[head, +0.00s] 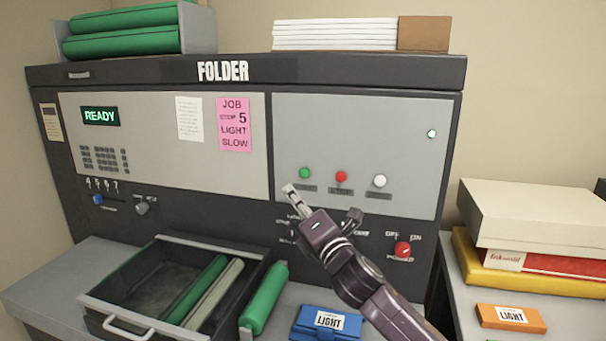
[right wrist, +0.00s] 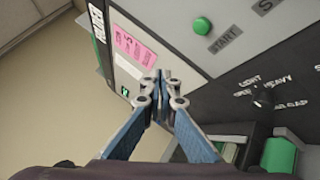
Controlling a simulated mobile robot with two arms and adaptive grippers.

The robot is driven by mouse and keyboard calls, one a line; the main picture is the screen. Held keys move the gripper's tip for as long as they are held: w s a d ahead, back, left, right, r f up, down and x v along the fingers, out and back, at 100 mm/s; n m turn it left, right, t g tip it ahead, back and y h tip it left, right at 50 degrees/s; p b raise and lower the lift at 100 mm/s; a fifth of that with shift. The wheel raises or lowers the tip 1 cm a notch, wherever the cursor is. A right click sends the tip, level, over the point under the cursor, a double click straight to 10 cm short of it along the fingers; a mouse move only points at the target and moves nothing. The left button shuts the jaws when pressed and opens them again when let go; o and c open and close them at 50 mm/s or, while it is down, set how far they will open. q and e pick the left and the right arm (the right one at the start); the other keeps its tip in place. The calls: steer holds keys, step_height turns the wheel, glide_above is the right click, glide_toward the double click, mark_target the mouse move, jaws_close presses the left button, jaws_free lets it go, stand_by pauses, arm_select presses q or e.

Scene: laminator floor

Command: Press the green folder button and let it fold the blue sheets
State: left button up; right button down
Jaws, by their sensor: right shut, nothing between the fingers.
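The folder (head: 365,185) is a dark machine with grey panels, and its screen (head: 100,116) reads READY. The green button (head: 305,173) is on the right panel, left of a red button (head: 341,177) and a white one (head: 380,181). In the right wrist view the green button (right wrist: 202,26) has a START label. My right gripper (head: 290,190) is shut and empty, its tips just below and left of the green button in the head view. In the right wrist view its tips (right wrist: 160,82) appear apart from the button. I see no loose blue sheets. My left gripper is out of view.
A red power knob (head: 403,249) is low on the folder. An open drawer (head: 128,322) holds green and pale rollers. White sheets (head: 335,33) are stacked on top. Boxes (head: 532,215) stand at right.

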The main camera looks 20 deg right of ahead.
mark_target(304, 173)
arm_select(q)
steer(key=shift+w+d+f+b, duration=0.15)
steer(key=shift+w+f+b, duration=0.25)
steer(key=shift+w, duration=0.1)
arm_select(e)
steer(key=w+d, duration=0.5)
steer(key=w, duration=0.2)
steer(key=shift+w, duration=0.3)
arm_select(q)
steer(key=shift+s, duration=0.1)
arm_select(e)
steer(key=shift+f, duration=0.1)
stand_by(0.5)
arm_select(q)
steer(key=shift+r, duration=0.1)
arm_select(e)
steer(key=shift+w+d, duration=0.2)
steer(key=shift+w, duration=0.15)
